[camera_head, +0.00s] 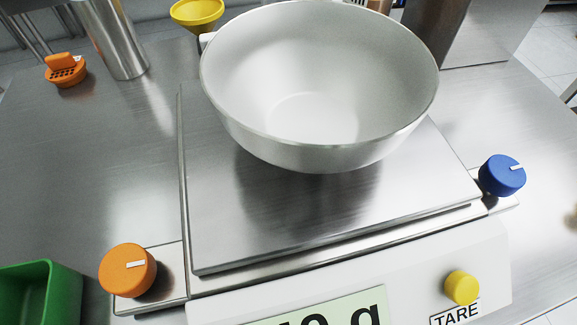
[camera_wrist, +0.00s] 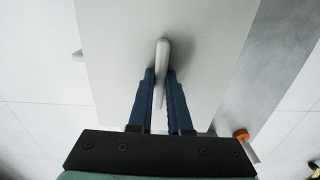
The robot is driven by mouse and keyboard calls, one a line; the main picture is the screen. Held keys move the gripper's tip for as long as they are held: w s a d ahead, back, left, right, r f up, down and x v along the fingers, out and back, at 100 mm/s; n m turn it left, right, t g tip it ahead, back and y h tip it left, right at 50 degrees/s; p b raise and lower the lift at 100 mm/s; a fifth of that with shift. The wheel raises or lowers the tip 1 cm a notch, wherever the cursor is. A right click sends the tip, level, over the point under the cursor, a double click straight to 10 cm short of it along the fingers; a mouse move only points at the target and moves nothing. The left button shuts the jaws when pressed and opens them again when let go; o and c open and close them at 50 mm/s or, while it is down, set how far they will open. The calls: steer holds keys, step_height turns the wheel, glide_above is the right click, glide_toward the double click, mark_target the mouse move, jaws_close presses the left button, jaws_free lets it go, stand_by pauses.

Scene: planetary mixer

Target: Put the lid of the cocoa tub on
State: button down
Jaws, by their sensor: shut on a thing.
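My gripper (camera_wrist: 160,74) shows in the wrist view with its two dark blue fingers closed around a pale grey, rounded, handle-like piece (camera_wrist: 162,52). The piece stands out in front of a broad, pale, flat panel (camera_wrist: 110,35). I cannot tell whether it is joined to the panel. My gripper does not show in the head view. I cannot make out a cocoa tub or its lid for certain in either view.
In the head view a large pale bowl (camera_head: 320,150) stands on a steel scale platform (camera_head: 225,235). Around it are an orange knob (camera_head: 127,270), a blue knob (camera_head: 502,175), a yellow button (camera_head: 461,287), a green container (camera_head: 45,295), a steel cylinder (camera_head: 115,40) and a yellow funnel-like thing (camera_head: 196,12).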

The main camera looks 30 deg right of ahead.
stand_by(0.3)
steer(key=c, duration=0.8)
jaws_free()
steer(key=shift+o, duration=0.2)
step_height(320, 180, up, 13)
steer(key=p, duration=0.5)
steer(key=shift+p, duration=0.4)
